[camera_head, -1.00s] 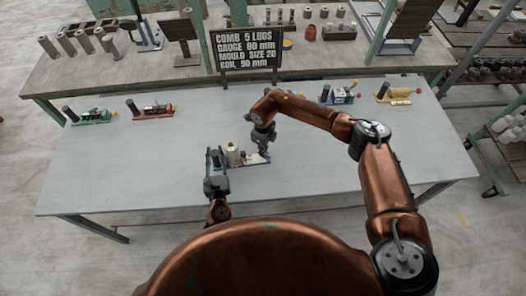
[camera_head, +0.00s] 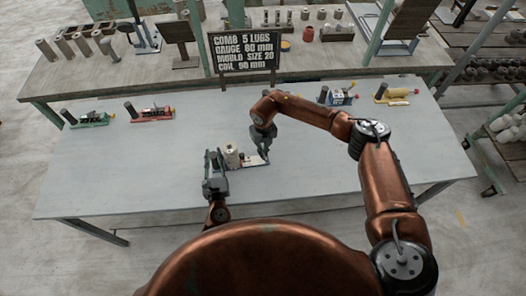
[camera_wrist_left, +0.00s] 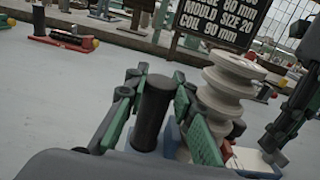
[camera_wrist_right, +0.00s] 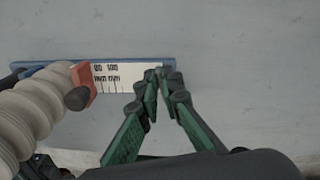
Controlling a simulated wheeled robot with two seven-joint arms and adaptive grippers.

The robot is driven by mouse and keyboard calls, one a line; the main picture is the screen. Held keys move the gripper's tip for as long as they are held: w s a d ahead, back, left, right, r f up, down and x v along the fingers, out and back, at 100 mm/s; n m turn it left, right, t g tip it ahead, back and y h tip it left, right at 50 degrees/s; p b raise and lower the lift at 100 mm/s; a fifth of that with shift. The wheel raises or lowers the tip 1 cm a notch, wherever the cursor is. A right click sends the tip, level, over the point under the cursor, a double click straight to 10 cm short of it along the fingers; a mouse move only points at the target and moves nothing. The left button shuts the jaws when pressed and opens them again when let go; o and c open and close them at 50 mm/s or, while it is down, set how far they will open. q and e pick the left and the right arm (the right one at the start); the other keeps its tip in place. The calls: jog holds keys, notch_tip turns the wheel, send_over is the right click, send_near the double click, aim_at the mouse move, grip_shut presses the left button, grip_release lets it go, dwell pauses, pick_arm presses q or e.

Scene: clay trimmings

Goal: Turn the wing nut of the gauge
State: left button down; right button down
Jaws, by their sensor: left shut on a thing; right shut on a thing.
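The gauge has a blue base (camera_wrist_right: 150,62) with a white marked scale (camera_wrist_right: 110,75) and a red slider (camera_wrist_right: 83,84); it lies on the grey table. My left gripper (camera_wrist_left: 155,115), also in the head view (camera_head: 214,160), is shut around the gauge's upright black post (camera_wrist_left: 152,108). My right gripper (camera_wrist_right: 158,75), also in the head view (camera_head: 265,152), points down with its tips nearly together at the scale's end. What it grips is hidden between the tips; I cannot make out the wing nut. A pale ribbed roll (camera_wrist_left: 230,85) stands beside the black post.
A dark sign (camera_head: 247,58) with sizes stands behind. Green (camera_head: 90,118), red (camera_head: 150,112), blue (camera_head: 338,96) and yellow (camera_head: 393,94) fixtures sit along the table's far side. The table (camera_head: 120,175) is clear at left and right.

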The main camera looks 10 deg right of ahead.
dwell(0.4)
jog(key=c, duration=2.1)
grip_release()
notch_tip(320, 180, up, 12)
pick_arm(q)
jog(key=c, duration=1.6)
grip_release()
